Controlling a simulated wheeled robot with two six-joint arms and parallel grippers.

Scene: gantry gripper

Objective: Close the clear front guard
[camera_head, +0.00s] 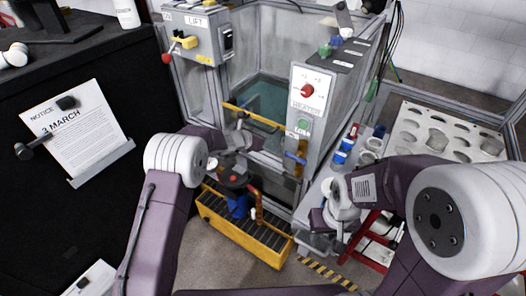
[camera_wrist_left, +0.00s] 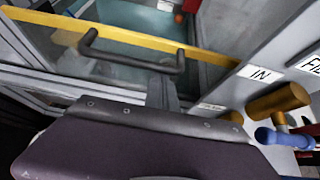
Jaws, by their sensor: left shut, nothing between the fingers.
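The clear front guard (camera_wrist_left: 110,75) is a see-through panel with a yellow bar along its top edge and a dark bar handle (camera_wrist_left: 130,60) below it. In the head view the yellow bar (camera_head: 262,118) crosses the front of the grey machine, with the teal interior visible above it. My left gripper (camera_head: 238,143) is shut and empty, just in front of and below the bar.
A yellow roller conveyor (camera_head: 245,232) stands below the machine front. A heater panel (camera_head: 306,90) with a red knob is right of the opening; a lift box (camera_head: 190,38) is left. Blue and brown fittings (camera_wrist_left: 280,120) stick out beside the guard. A white tray (camera_head: 440,135) is at right.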

